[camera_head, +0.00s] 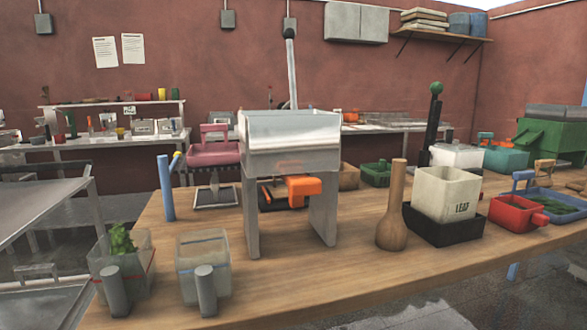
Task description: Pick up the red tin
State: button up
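A red open-topped box (508,214), the closest match to a red tin, sits on the right part of the wooden table. It has a short red handle or spout at its right front. Its inside looks dark; I cannot tell what it holds. It stands between a white LEAF container (446,194) and a blue tray (560,209) with green matter. My gripper is not in view.
A metal hopper stand (290,135) with an orange part (303,188) stands mid-table. A wooden pestle-shaped object (391,225), a dark tray (444,228) and two clear containers (203,255) occupy the table. The front middle wood is bare.

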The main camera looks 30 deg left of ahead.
aim_at(516, 214)
jog(key=z, duration=0.4)
jog(key=k, duration=0.55)
jog(key=z, duration=1.25)
jog(key=i, duration=1.6)
jog(key=u, duration=1.3)
jog(key=i, duration=0.85)
jog(key=u, duration=0.7)
